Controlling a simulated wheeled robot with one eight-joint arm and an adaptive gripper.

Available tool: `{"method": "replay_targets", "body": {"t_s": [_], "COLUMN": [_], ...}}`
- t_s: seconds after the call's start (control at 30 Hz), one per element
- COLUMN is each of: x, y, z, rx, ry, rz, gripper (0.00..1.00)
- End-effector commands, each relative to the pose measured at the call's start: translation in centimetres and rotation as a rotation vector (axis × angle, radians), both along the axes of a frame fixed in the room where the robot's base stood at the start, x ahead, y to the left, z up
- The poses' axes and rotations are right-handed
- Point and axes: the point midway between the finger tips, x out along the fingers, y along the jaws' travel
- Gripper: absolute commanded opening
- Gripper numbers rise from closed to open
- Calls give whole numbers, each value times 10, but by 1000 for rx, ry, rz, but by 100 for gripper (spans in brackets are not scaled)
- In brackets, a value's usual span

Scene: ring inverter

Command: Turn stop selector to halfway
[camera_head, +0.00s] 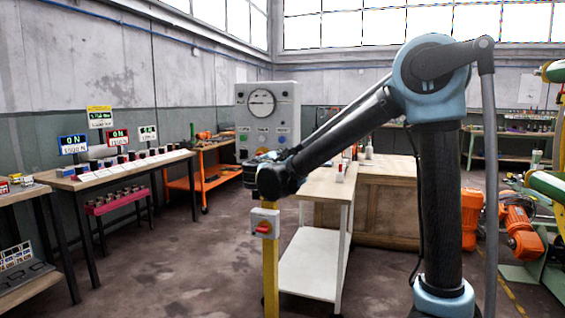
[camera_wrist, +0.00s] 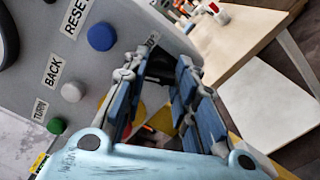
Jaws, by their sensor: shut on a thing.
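The grey control panel (camera_head: 285,100) stands mid-view in the head view, with a round gauge and buttons. In the wrist view the panel (camera_wrist: 115,70) fills the upper left. My gripper (camera_wrist: 156,70) reaches the panel beside a small, partly covered label. Its two blue-padded fingers are shut on a dark piece, the stop selector (camera_wrist: 160,66), mostly hidden between them; its pointing angle cannot be read. In the head view my gripper (camera_head: 264,157) is at the panel's lower edge, and the selector is hidden there.
Blue (camera_wrist: 101,37), white (camera_wrist: 71,92) and green (camera_wrist: 56,125) buttons lie left of my fingers. A yellow post bears a grey box with a red knob (camera_head: 264,228) below my gripper. A wooden-topped bench (camera_head: 322,183) stands right of the panel.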

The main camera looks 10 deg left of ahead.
Motion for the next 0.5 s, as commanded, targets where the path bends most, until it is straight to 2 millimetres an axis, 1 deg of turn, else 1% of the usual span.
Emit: {"method": "replay_targets", "body": {"t_s": [0.27, 0.5], "x": [-1, -1], "y": [-2, -2], "z": [-2, -3], "rx": [216, 445], "ry": [-14, -30], "rz": [-2, -3], "gripper": [2, 2]}}
